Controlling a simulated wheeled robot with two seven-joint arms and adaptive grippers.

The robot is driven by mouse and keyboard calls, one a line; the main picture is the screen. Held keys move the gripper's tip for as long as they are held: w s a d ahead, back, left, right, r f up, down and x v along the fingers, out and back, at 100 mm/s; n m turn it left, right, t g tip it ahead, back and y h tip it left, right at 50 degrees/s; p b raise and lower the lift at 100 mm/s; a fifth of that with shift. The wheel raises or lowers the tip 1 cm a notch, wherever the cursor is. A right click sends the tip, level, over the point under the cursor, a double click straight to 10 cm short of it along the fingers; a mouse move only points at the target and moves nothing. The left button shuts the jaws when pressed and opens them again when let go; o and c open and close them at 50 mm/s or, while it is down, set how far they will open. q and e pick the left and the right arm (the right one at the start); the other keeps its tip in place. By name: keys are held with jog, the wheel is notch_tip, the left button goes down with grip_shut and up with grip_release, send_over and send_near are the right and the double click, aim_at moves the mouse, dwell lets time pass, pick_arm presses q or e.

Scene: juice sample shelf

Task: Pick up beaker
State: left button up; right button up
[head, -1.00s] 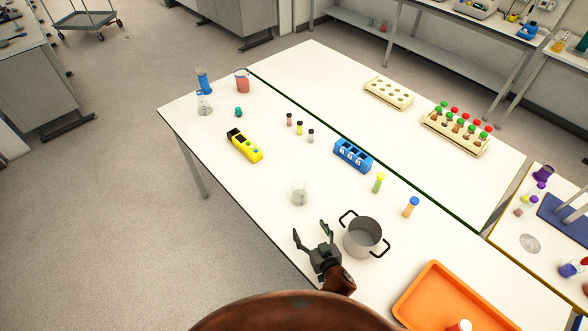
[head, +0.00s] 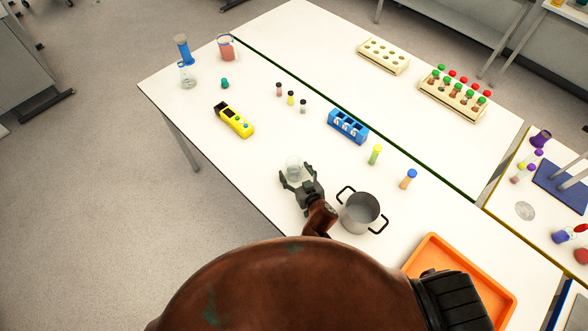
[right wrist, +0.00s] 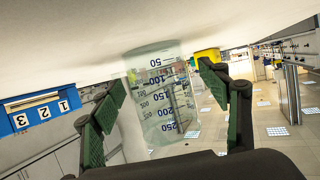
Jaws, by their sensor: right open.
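A clear, empty-looking beaker (head: 293,164) stands upright near the front edge of the white table. My right gripper (head: 298,179) is open and reaches it from the near side. In the right wrist view the beaker (right wrist: 160,98) shows upside down, with its volume marks readable, between the two green-padded fingers of the right gripper (right wrist: 163,100). Gaps show between the fingers and the glass, so it is not clamped. A second beaker with pink liquid (head: 226,49) stands at the far left. My left gripper is not in view.
A steel pot (head: 359,213) stands close to the right of my right gripper. A blue numbered rack (head: 347,127), a yellow device (head: 235,121), small vials and two capped tubes stand farther back. An orange tray (head: 435,242) lies at the right.

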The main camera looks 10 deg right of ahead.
jog(key=shift+w+f, duration=0.15)
jog(key=shift+w, duration=0.15)
jog(key=shift+s, duration=0.1)
jog(key=c, duration=0.4)
jog(key=shift+c, duration=1.4)
jog(key=c, duration=0.7)
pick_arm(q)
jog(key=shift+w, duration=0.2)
